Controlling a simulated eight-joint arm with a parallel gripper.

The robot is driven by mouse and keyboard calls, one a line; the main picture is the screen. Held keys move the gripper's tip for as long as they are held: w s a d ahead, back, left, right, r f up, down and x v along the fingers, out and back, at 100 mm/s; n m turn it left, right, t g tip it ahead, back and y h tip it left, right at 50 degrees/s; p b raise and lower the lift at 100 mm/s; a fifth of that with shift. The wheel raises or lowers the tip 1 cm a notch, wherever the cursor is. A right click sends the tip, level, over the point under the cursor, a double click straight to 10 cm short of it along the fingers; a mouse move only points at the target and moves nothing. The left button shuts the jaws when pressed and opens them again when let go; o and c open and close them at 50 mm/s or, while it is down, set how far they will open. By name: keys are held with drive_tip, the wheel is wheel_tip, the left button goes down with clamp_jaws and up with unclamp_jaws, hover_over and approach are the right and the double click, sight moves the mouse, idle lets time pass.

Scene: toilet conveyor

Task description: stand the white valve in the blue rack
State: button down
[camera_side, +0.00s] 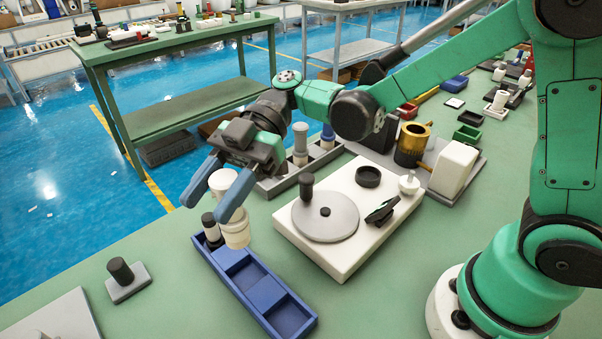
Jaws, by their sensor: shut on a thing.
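The white valve (236,236) is held between the blue fingers of my gripper (205,211), which is shut on it. Its top shows between the fingers and its wider lower part hangs below them, roughly upright. The valve is over the far end of the blue rack (262,310). From this view I cannot tell whether its bottom touches the rack. A dark-capped part with a pale body (210,229) stands in the rack's far compartment, just left of the valve. The rack's middle and near compartments look empty.
A white block with a grey disc (325,216) lies right of the rack. A grey tray with upright valves (299,150) stands behind my gripper. A small grey base with a black knob (122,275) sits left. Green tabletop is bare in front of the rack.

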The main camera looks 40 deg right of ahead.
sight(233, 246)
wheel_tip(233, 246, down, 10)
drive_tip(key=shift+r, duration=0.25)
drive_tip(key=shift+f, duration=0.1)
drive_tip(key=shift+c, duration=2)
unclamp_jaws()
